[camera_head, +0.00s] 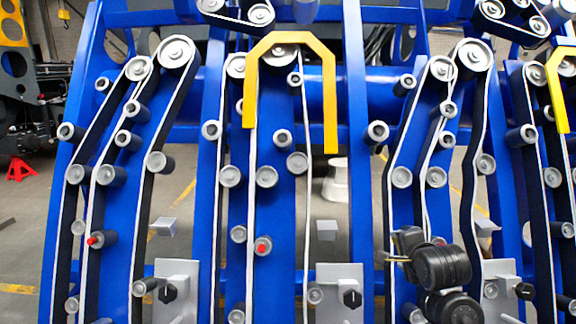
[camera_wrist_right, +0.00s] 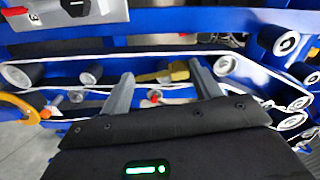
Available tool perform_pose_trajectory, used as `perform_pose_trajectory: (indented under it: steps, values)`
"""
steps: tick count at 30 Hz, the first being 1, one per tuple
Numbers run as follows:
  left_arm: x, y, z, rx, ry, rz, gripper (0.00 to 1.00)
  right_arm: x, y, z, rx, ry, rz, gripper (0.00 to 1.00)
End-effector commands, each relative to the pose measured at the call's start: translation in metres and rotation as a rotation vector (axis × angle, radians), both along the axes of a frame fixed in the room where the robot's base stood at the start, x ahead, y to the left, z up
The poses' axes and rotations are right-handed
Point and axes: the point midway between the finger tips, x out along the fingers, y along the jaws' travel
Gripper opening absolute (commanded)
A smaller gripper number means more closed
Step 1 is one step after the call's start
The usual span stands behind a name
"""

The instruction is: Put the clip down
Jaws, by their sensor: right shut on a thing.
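My right gripper (camera_head: 396,258) reaches in at the lower right of the head view, in front of the third blue row of belts. In the right wrist view its two grey fingers (camera_wrist_right: 162,82) stand apart, with a yellow piece (camera_wrist_right: 174,73) spanning between their tips. I take this piece to be the clip; its full shape is hard to make out. The gripper is shut on it. A red-tipped peg (camera_wrist_right: 154,97) shows between the fingers, below the yellow piece. In the head view the clip is too small to make out clearly. My left gripper is not in view.
The blue harvester chassis (camera_head: 279,190) carries several rollers and belts. Red-tipped pegs (camera_head: 262,247) sit on two rows to the left. A yellow arched bracket (camera_head: 329,100) stands out at the top middle, and another (camera_head: 556,90) at the right edge. Grey plates (camera_head: 340,275) stick out below.

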Motion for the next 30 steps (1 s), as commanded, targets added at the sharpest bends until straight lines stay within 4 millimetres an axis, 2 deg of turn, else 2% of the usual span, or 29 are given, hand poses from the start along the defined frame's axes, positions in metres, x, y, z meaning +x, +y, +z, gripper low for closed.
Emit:
perform_pose_trajectory:
  steps: [1, 6, 9, 13, 23, 30]
  values:
    - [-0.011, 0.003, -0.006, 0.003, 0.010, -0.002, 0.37, -0.015, 0.015, 0.018, 0.002, -0.009, 0.018, 0.41]
    - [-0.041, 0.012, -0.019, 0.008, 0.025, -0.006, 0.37, -0.059, 0.046, 0.049, 0.001, -0.005, 0.046, 0.41]
    - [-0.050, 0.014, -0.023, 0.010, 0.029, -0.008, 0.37, -0.075, 0.055, 0.056, 0.001, -0.002, 0.051, 0.41]
    - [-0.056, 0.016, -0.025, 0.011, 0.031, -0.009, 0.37, -0.085, 0.059, 0.061, 0.000, 0.000, 0.053, 0.41]
    - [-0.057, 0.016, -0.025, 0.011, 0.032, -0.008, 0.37, -0.086, 0.060, 0.058, 0.001, 0.003, 0.055, 0.41]
    - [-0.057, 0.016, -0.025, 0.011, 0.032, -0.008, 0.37, -0.099, 0.058, 0.004, -0.003, 0.006, 0.047, 0.41]
